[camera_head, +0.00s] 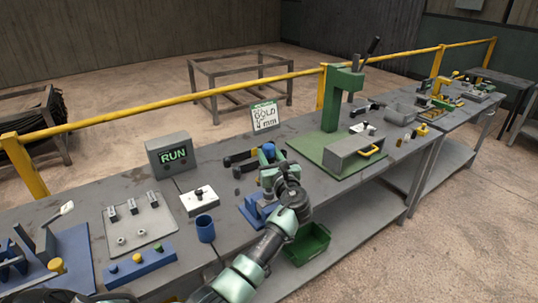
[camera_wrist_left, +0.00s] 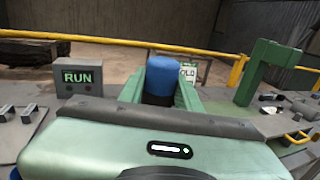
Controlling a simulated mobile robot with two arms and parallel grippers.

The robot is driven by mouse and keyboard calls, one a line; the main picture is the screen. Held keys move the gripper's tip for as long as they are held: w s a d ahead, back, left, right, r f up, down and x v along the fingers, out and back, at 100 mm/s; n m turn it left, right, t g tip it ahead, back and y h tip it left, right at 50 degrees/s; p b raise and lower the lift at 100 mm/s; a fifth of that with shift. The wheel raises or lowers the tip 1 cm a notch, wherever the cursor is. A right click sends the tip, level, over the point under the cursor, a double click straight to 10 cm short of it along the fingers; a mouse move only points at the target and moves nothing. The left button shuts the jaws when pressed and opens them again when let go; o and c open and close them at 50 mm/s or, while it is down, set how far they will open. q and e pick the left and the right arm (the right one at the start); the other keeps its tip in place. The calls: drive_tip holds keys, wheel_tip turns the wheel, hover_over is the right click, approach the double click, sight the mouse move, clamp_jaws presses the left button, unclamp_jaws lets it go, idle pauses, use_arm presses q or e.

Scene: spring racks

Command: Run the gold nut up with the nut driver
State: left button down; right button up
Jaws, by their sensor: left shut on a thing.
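My left gripper (camera_head: 269,163) is over the middle of the bench. In the left wrist view its green fingers (camera_wrist_left: 160,97) are shut on the blue handle of the nut driver (camera_wrist_left: 161,74), which stands up between them. The blue top of the driver (camera_head: 268,150) also shows in the head view. The driver's lower end is hidden by my gripper. A blue stand (camera_head: 251,213) is below my wrist, partly covered by it. A card (camera_head: 264,117) reads "GOLD 4 mm". I cannot pick out the gold nut for certain. My right gripper is out of view.
A grey box (camera_head: 171,155) shows "RUN". A white switch box (camera_head: 199,201), a blue cup (camera_head: 205,229), a plate with several clips (camera_head: 138,226) and a blue block (camera_head: 140,266) with small knobs stand left. A green press (camera_head: 333,105) stands right. A yellow rail (camera_head: 235,86) runs behind.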

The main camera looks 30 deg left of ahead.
sight(269, 146)
use_arm(q)
drive_tip(key=shift+s+f, duration=0.1)
drive_tip(key=shift+f, duration=0.5)
idle(1.1)
drive_tip(key=shift+w+r+p, duration=0.2)
drive_tip(key=shift+r+p, duration=0.6)
drive_tip(key=shift+r, duration=0.05)
wheel_tip(269, 146, up, 4)
drive_tip(key=p, duration=0.3)
drive_tip(key=shift+f, duration=0.2)
drive_tip(key=shift+r+p, duration=0.8)
drive_tip(key=shift+r, duration=0.25)
drive_tip(key=shift+f, duration=0.1)
